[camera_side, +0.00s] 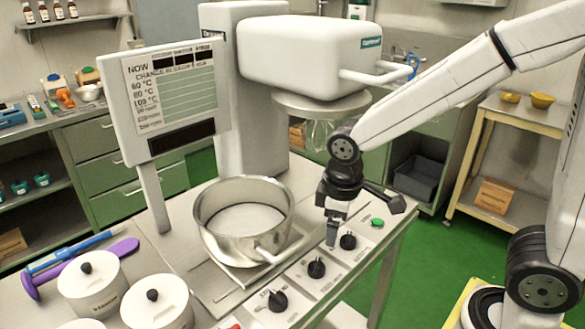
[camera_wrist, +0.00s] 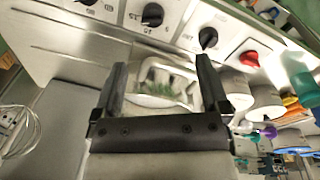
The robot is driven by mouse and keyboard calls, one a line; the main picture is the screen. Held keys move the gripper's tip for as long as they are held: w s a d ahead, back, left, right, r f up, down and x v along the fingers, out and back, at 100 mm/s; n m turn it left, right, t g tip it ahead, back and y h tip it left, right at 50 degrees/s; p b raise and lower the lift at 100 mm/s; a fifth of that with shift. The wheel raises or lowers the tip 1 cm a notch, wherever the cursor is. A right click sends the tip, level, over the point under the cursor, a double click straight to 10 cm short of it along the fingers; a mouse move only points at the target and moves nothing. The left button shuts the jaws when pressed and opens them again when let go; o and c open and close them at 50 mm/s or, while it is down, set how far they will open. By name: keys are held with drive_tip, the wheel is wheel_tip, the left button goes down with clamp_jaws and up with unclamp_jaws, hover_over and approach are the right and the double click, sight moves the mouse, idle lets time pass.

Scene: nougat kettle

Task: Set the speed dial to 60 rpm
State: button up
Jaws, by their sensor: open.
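Three black pointer dials sit in a row on the kettle's front panel in the side view: a near one (camera_side: 278,300), a middle one (camera_side: 316,268) and a far one (camera_side: 348,241). I cannot read which one is the speed dial, nor its setting. The wrist view shows black dials at the top middle (camera_wrist: 153,15) and upper right (camera_wrist: 208,37), with a third cut off at the top edge. My gripper (camera_side: 332,240) points down beside the far dial, apparently just left of it; contact cannot be told. In the wrist view its fingers (camera_wrist: 161,66) are apart with nothing held.
A steel bowl (camera_side: 215,232) with a handle stands left of my gripper. A green button (camera_side: 377,222) lies beyond the far dial. A red knob (camera_wrist: 249,58) shows in the wrist view. A display board (camera_side: 125,100) and white lidded pots (camera_side: 92,287) stand left.

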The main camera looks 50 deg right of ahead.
drive_tip(key=w+a+n+g+h, duration=0.1)
drive_tip(key=w+a+n+h, duration=0.35)
drive_tip(key=a+n, duration=0.85)
approach(278, 295)
drive_tip(key=d+f, duration=0.1)
drive_tip(key=shift+w+d+f+y, duration=0.1)
drive_tip(key=shift+d+f+y, duration=0.1)
drive_tip(key=shift+f+y, duration=0.25)
drive_tip(key=shift+f, duration=0.15)
drive_tip(key=shift+x, duration=3.85)
drive_tip(key=shift+d, duration=0.1)
clamp_jaws()
